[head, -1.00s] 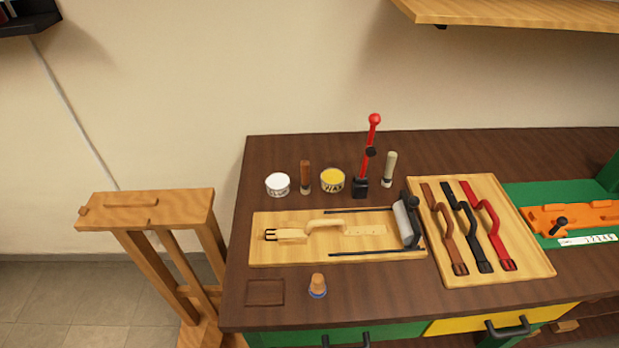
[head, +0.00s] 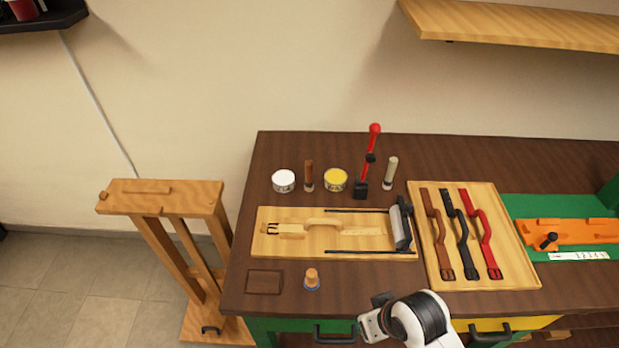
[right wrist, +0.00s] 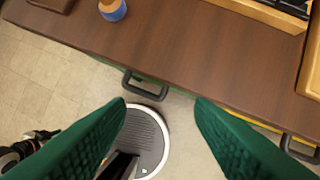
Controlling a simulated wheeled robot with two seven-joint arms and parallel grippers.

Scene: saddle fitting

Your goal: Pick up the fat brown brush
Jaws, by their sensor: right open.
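The fat brown brush (head: 309,176) stands upright at the back of the dark brown bench, between a white tin (head: 284,181) and a yellow tin (head: 336,180). A slimmer pale-handled brush (head: 390,174) stands farther right. My right arm shows at the front edge of the bench in the head view, well in front of the brush. In the right wrist view my right gripper (right wrist: 160,103) has its green fingers wide apart, with nothing between them, over the floor just off the bench edge. The brown brush is not in that view. My left gripper is not in view.
A red-knobbed lever (head: 372,145) stands right of the yellow tin. A stubby blue-based tool (head: 312,281) sits near the front edge. A strap tray (head: 515,274) lies right.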

